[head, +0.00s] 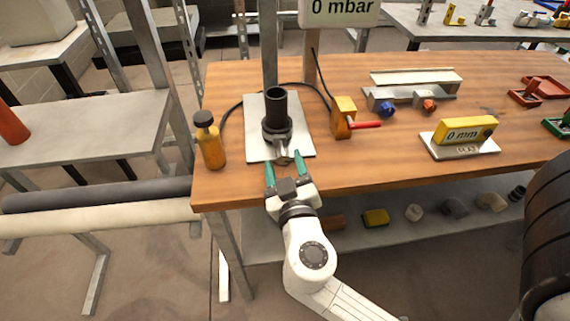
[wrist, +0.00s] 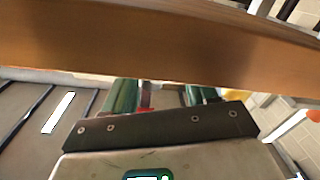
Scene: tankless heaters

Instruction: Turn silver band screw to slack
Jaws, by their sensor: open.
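A black upright pipe (head: 277,104) stands in a dark fitting on a white plate (head: 258,142) near the bench's front edge. Silvery metal (head: 283,153), likely the band and its screw, shows at the front foot of the fitting. The screw head is too small to make out. My gripper (head: 284,170) is open, its green fingers apart, just in front of this metal, and appears empty. In the wrist view the green fingers (wrist: 160,96) reach up to the brown bench edge (wrist: 150,50). The band and screw are not visible there.
An amber bottle (head: 210,140) stands left of the plate. A yellow block with a red lever (head: 345,117) stands to its right. A yellow gauge (head: 465,131) reads unclearly; a sign (head: 340,9) reads 0 mbar. Bare wood lies between lever and gauge.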

